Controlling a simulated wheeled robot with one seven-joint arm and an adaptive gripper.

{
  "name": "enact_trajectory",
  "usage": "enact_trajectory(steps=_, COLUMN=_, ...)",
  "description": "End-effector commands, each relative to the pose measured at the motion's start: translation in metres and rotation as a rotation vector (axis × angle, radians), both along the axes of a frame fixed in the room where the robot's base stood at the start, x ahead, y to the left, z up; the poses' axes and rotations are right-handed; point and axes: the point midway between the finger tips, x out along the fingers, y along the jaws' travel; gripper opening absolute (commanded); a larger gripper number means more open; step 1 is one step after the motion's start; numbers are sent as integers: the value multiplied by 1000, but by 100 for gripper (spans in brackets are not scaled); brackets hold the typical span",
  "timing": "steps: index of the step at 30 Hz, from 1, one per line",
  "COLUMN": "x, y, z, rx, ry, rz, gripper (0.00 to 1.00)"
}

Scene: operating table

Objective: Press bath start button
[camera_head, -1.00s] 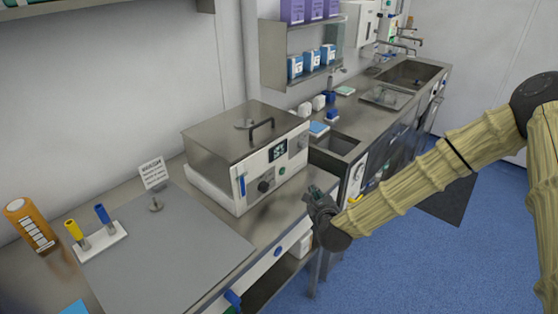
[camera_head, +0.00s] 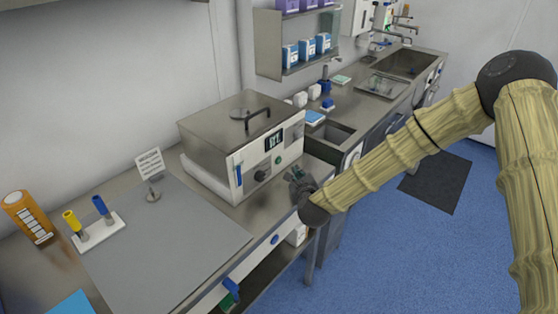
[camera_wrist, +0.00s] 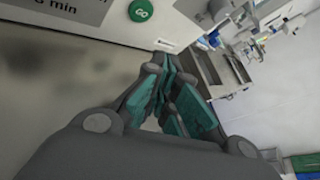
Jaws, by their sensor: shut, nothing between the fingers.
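The bath is a steel box (camera_head: 225,135) with a lidded top and a pale front panel. Its panel carries a lit display (camera_head: 273,141), a black knob (camera_head: 262,175) and a small green button (camera_head: 278,160). In the wrist view, a round green button marked GO (camera_wrist: 141,10) shows at the top edge, on a white panel. My gripper (camera_head: 294,174) is close to the lower right of the bath front, shut and empty. In the wrist view its teal-padded fingers (camera_wrist: 168,66) point towards the panel's lower edge, below and right of the button, apparently apart from it.
A grey mat (camera_head: 170,245) with a small sign (camera_head: 149,163) lies left of the bath. An orange bottle (camera_head: 28,217) and a holder with yellow and blue pieces (camera_head: 98,233) stand farther left. A sink counter (camera_head: 350,110) runs behind on the right.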

Motion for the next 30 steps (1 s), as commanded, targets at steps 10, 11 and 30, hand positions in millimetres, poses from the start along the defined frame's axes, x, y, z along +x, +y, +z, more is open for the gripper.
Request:
enact_trajectory(steps=10, x=20, y=26, z=-2, rx=-1, ry=0, rz=-2, gripper=0)
enact_trajectory(steps=11, x=21, y=28, z=-2, rx=-1, ry=0, rz=-2, gripper=0)
enact_trajectory(steps=30, x=25, y=33, z=0, rx=-1, ry=0, rz=-2, gripper=0)
